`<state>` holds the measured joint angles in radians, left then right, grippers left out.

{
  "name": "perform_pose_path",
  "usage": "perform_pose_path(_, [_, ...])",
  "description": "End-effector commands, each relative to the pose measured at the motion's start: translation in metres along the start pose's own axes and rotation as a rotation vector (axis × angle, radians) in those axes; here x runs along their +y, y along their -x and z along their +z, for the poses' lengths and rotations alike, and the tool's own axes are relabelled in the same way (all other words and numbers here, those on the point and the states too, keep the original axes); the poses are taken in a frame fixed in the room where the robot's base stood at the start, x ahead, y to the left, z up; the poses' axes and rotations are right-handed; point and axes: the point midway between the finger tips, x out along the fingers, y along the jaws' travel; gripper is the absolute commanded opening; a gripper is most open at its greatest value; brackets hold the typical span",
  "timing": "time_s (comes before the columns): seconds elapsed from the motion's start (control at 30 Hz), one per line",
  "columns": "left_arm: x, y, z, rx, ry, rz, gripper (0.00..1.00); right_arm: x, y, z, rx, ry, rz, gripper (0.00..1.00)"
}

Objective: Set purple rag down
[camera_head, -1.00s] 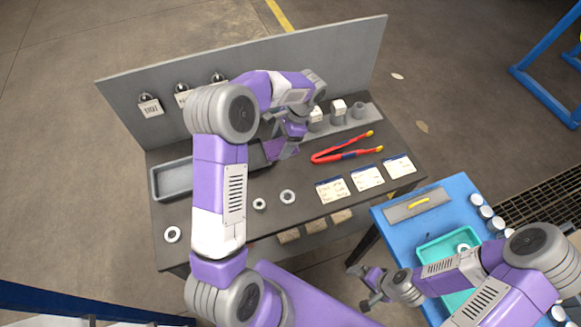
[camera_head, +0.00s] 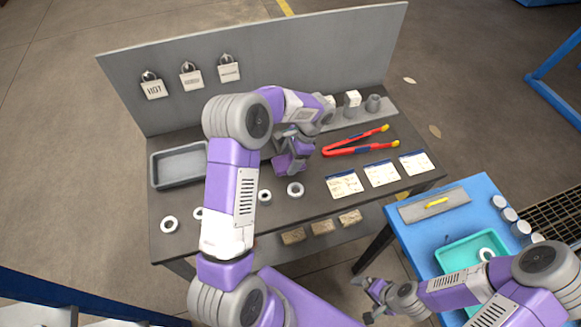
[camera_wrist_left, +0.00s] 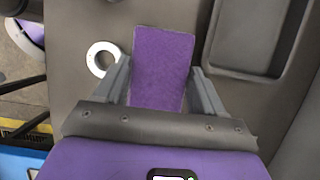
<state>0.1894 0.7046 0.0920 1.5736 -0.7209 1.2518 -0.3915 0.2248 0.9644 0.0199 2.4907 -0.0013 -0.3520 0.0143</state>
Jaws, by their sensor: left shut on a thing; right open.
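The purple rag (camera_wrist_left: 162,65) is a flat rectangle between the two grey fingers of my left gripper (camera_wrist_left: 163,85) in the left wrist view. The gripper is shut on it, above the dark workbench top. In the head view my left gripper (camera_head: 291,163) is over the middle of the workbench (camera_head: 235,228). There the rag is hard to tell from my purple gripper parts. My right gripper (camera_head: 365,299) is open and empty, low beside the blue table.
A grey tray (camera_head: 180,166) is at the bench's left, with several metal rings (camera_head: 169,225) in front. Red tongs (camera_head: 355,142) and paper cards (camera_head: 381,173) lie right. A back panel (camera_head: 290,60) with padlocks stands behind. The blue table (camera_head: 407,240) holds a teal tray (camera_head: 450,262).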

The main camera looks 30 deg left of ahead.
Motion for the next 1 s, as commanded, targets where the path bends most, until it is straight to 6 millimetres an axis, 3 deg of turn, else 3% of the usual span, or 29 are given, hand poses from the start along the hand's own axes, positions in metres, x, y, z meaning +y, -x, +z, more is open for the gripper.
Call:
perform_pose_path(0.4, [0.0,-0.041,-0.017,0.0,0.0,0.001,0.45,0.003,-0.006,0.0,0.0,0.0,0.0,1.0])
perform_pose_path(0.77, [0.0,-0.044,-0.018,0.0,0.0,0.0,0.45,0.003,-0.009,0.0,0.0,0.0,0.0,1.0])
perform_pose_path(0.8, [0.0,-0.043,-0.018,0.001,0.0,0.0,0.76,0.003,-0.008,0.0,0.0,0.0,0.0,1.0])
perform_pose_path(0.83, [0.0,-0.043,-0.018,0.001,0.0,0.0,0.8,0.003,-0.008,0.0,0.0,0.0,0.0,1.0])
perform_pose_path(1.0, [0.0,-0.043,-0.018,0.0,0.0,0.001,0.8,0.003,-0.008,0.0,0.0,0.0,0.0,1.0])
